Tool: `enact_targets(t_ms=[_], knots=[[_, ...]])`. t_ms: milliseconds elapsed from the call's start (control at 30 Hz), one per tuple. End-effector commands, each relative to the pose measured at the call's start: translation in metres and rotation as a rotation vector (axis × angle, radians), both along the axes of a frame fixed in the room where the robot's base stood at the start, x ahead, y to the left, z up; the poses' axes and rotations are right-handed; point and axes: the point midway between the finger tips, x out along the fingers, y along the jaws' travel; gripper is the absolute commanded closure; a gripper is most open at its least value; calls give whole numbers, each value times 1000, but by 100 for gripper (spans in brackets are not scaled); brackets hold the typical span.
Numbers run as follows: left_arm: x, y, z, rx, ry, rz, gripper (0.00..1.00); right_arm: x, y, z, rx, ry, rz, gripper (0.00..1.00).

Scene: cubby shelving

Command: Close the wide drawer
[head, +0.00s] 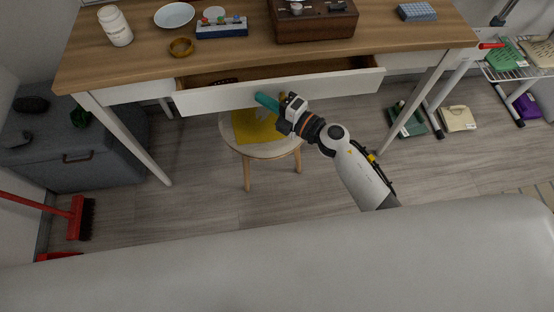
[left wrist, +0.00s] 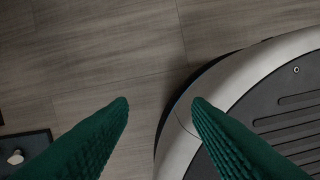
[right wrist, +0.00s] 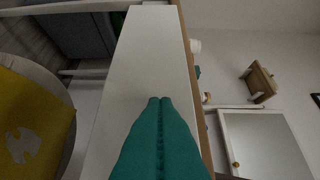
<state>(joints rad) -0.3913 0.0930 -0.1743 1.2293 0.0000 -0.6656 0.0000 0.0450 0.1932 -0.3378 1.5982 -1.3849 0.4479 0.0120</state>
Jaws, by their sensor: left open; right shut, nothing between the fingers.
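The wide drawer (head: 330,87) under the wooden desk top (head: 130,62) is pulled partly out, with its white front standing forward of the desk and its inside showing. A small dark item lies in it. My right gripper (head: 265,101) is shut and empty, with its teal fingers at the drawer front, left of its middle. In the right wrist view the shut fingers (right wrist: 158,105) lie over the white drawer front (right wrist: 152,60); I cannot tell whether they touch it. My left gripper (left wrist: 160,102) is open and empty over the floor beside my base; it is not in the head view.
A round stool (head: 270,149) with a yellow item stands under the drawer. The desk holds a white bottle (head: 116,27), a plate (head: 174,14), a brown bowl (head: 182,47) and a wooden box (head: 312,24). A grey cabinet (head: 80,150) stands at left.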

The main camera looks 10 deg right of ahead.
Motion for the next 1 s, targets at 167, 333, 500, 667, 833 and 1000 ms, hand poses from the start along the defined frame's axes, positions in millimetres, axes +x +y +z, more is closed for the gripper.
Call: enact_targets(t_ms=[167, 333, 500, 667, 833, 1000], knots=[[13, -2, 9, -2, -13, 2, 55, 41, 0, -1, -1, -2, 0, 100], [25, -4, 23, -2, -21, 5, 55, 67, 0, -2, -1, -1, 0, 100], [32, -5, 34, -2, -27, 6, 55, 81, 0, -2, 0, 1, 1, 100], [35, -5, 38, -3, -29, 7, 55, 87, 0, -1, 0, 0, -1, 100], [35, -5, 39, -3, -28, 7, 55, 89, -1, 1, 1, -2, -5, 100], [35, -5, 39, -3, -28, 7, 55, 90, -1, 2, 1, -5, -8, 100]])
